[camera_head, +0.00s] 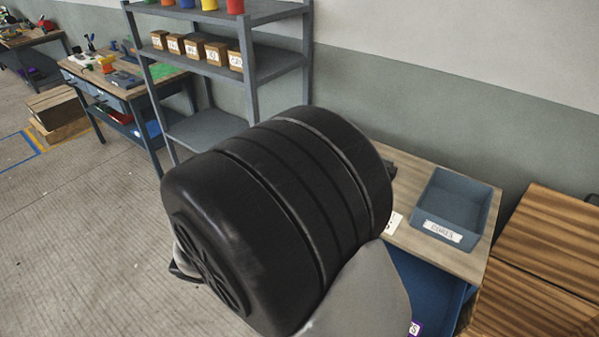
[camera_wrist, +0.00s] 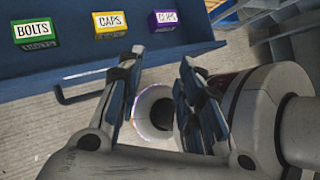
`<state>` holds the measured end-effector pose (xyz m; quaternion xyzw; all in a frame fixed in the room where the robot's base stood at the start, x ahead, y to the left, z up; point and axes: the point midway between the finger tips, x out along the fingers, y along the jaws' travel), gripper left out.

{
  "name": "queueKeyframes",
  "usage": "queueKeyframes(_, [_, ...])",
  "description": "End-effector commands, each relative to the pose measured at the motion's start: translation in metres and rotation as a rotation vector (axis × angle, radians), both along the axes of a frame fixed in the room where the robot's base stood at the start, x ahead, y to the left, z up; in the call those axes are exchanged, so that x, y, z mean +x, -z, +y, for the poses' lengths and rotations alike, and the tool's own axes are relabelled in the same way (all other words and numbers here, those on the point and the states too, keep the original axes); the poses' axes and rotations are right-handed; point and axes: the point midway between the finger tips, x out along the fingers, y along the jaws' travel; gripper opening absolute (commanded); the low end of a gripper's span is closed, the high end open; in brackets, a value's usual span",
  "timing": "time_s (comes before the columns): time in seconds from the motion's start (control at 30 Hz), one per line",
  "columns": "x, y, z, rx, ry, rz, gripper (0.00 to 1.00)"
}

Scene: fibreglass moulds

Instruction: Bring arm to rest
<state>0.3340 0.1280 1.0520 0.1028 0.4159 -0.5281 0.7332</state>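My gripper (camera_wrist: 162,70) shows in the wrist view with its two dark-padded fingers apart. I see nothing held between them; a pale round part of my own body and the floor show behind the gap. In the head view, a large black joint of my own arm fills the middle, with a pale grey link below it. It hides much of the bench behind, and I cannot make out the gripper clearly there.
A workbench (camera_head: 415,240) with a blue-grey labelled bin (camera_head: 458,203) stands right, beside brown wooden boxes (camera_head: 545,262). A grey shelf rack (camera_head: 272,68) stands behind.

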Motion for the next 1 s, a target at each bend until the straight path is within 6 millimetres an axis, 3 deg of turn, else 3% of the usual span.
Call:
queueKeyframes(0.03, [0.000,-0.019,-0.014,0.071,0.118,-0.061,0.33])
queueKeyframes(0.2, [-0.014,-0.065,-0.052,0.280,0.521,-0.264,0.33])
queueKeyframes(0.5, [-0.053,-0.129,-0.103,0.624,1.232,-0.632,0.33])
queueKeyframes(0.8, [-0.087,-0.163,-0.126,0.908,1.793,-0.924,0.33])
queueKeyframes(1.0, [-0.093,-0.169,-0.129,0.980,1.919,-0.987,0.33])
